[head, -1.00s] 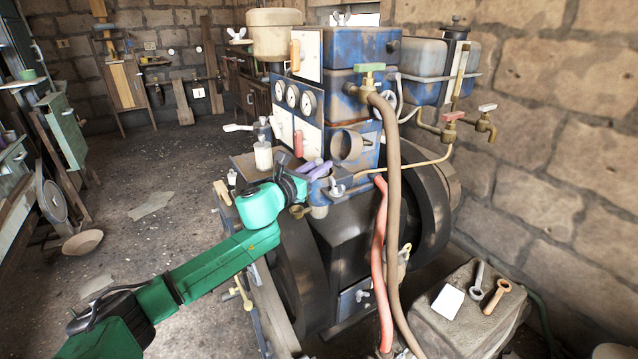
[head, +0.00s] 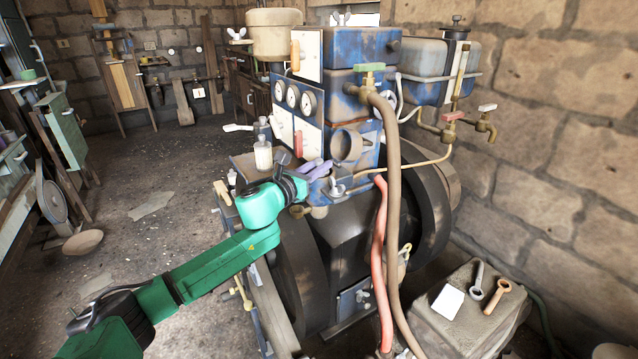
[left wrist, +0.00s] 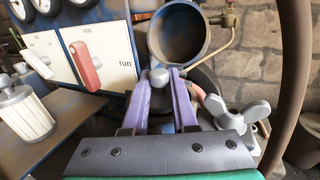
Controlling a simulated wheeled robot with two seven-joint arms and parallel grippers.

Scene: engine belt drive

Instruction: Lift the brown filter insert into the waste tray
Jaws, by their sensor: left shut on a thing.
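My left gripper (head: 318,170), with purple fingers, reaches the front of the blue engine. In the left wrist view, its fingers (left wrist: 160,76) are shut on a small grey knob (left wrist: 157,73). What lies under the knob is hidden by the fingers, and I see no brown insert body. A round open cup (head: 348,146) sits just beyond the fingertips; its inside (left wrist: 180,40) looks brown and empty. A white pleated filter with a grey cap (left wrist: 28,115) stands on the shelf to the left. I cannot make out the waste tray for sure. My right gripper is not in view.
A grey wing nut (left wrist: 243,112) is close to the right of the fingers. A brown hose (head: 391,200) and a red hose (head: 380,250) hang to the right. A red-handled switch panel (left wrist: 95,60) stands to the left. A stone block (head: 470,310) holds two wrenches.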

